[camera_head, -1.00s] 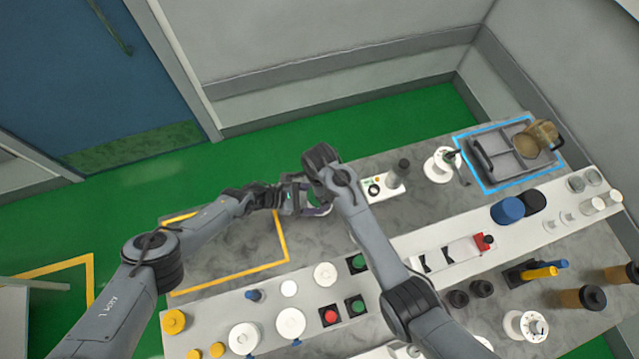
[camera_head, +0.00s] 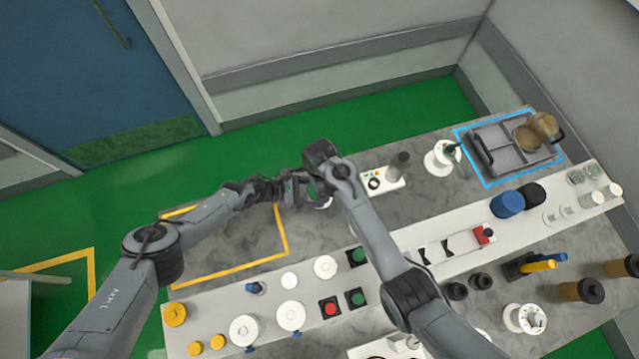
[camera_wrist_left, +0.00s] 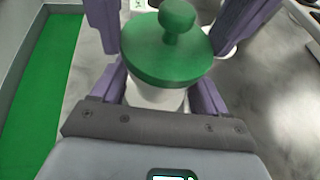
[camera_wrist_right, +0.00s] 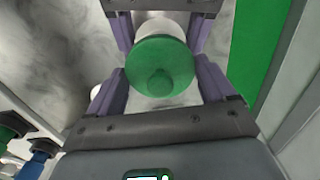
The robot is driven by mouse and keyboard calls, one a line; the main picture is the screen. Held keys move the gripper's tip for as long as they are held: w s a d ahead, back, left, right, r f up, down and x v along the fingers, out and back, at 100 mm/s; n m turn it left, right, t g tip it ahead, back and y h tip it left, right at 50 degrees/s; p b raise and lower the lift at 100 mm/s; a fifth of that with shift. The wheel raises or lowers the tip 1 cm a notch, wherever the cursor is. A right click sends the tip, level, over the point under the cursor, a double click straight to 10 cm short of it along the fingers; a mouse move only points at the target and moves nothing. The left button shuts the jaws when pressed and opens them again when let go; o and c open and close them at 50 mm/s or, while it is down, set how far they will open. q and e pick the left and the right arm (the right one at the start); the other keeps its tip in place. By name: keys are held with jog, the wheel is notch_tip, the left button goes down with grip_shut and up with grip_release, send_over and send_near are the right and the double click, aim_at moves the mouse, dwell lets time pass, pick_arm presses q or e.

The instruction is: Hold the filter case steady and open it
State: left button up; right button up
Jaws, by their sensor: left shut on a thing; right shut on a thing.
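The filter case has a round green lid with a knob (camera_wrist_left: 165,52) over a white cylindrical body (camera_wrist_left: 155,97). It also shows in the right wrist view, lid (camera_wrist_right: 160,68) facing the camera and body (camera_wrist_right: 160,27) behind. My left gripper (camera_wrist_left: 158,88) is shut with its purple fingers on either side of the case. My right gripper (camera_wrist_right: 162,82) faces it from the opposite side, shut around the lid area. In the head view, left gripper (camera_head: 285,190) and right gripper (camera_head: 312,187) meet and largely hide the case. Whether lid and body are apart cannot be told.
A yellow-outlined area (camera_head: 287,240) lies empty at the table's left. A blue-outlined tray (camera_head: 488,165) stands far right with a tan jar (camera_head: 535,132). A white device (camera_head: 382,182) is close right of the grippers. Caps and buttons line the front strip.

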jog(key=shift+r, duration=0.3)
dwell(0.6)
jog(key=shift+r, duration=0.8)
jog(key=shift+r, duration=0.15)
jog(key=shift+r, duration=1.9)
pick_arm(q)
jog(key=o, duration=1.5)
